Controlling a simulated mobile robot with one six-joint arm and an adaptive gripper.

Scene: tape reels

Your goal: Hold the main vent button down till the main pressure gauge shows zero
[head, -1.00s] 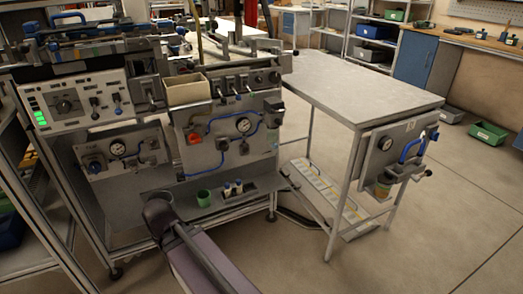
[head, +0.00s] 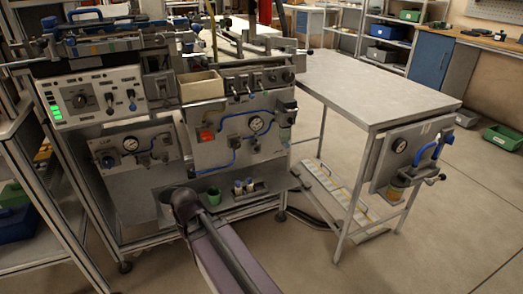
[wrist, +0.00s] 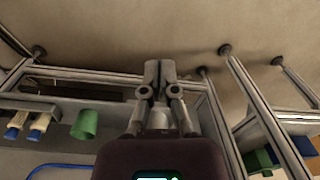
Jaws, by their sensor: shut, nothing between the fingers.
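Three pressure gauges show in the head view: one on the left panel (head: 130,144), one on the middle panel (head: 256,124), one on the panel at the table's side (head: 400,146). Labels and needle readings are too small to read, so I cannot tell which is the main one. A red switch or button (head: 206,136) sits left of the middle gauge. I cannot make out a vent button for certain. My gripper (wrist: 158,75) is shut and empty in the wrist view, apart from the panels, with floor and frame legs beyond it. In the head view my arm hides it.
A green cup (head: 214,196) and small blue-capped bottles (head: 244,186) stand on the bench's lower shelf. A beige bin (head: 201,87) sits above the middle panel. A grey table (head: 380,90) stands at right. The floor in front is clear.

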